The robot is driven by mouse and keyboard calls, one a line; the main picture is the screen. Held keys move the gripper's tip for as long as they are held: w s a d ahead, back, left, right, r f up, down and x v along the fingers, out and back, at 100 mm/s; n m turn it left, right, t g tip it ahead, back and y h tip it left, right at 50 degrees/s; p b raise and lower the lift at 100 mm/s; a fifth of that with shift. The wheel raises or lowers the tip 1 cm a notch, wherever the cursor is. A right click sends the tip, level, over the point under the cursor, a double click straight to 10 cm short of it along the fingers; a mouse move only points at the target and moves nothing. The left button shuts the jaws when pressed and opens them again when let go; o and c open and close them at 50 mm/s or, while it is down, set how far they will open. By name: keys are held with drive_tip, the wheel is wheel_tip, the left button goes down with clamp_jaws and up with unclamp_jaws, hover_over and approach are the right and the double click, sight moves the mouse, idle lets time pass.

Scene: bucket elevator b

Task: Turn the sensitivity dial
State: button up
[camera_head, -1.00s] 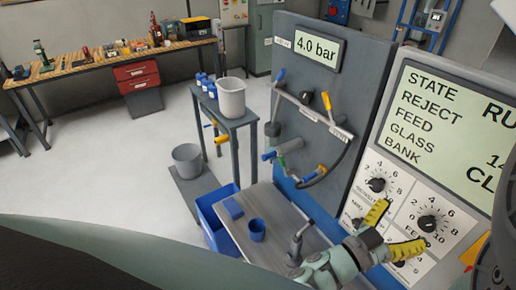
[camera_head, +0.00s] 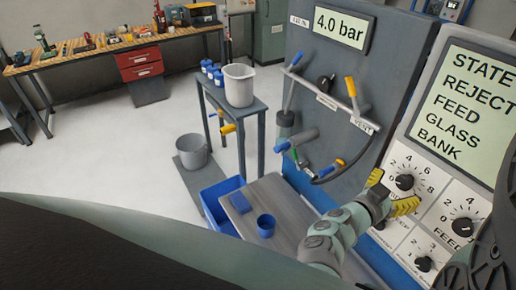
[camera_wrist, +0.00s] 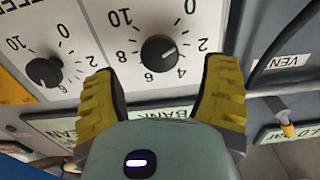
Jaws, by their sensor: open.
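The sensitivity dial (camera_head: 404,182) is a black round knob with a number scale, at the upper left of the white dial panel in the head view. In the wrist view the dial (camera_wrist: 159,53) shows upside down between the spread fingertips of my gripper (camera_wrist: 162,68). No finger visibly touches the knob; the remaining depth gap is hard to judge.
The feed dial (camera_head: 463,227) sits to the right, with a smaller knob (camera_head: 424,263) below. A text display (camera_head: 466,100) stands above the dials.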

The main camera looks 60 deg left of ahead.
sight(403, 183)
drive_tip(key=shift+w, duration=2.05)
drive_tip(key=shift+o, duration=0.2)
drive_tip(key=shift+f+b, duration=0.1)
drive_tip(key=shift+b, duration=0.25)
drive_tip(key=c, duration=1.2)
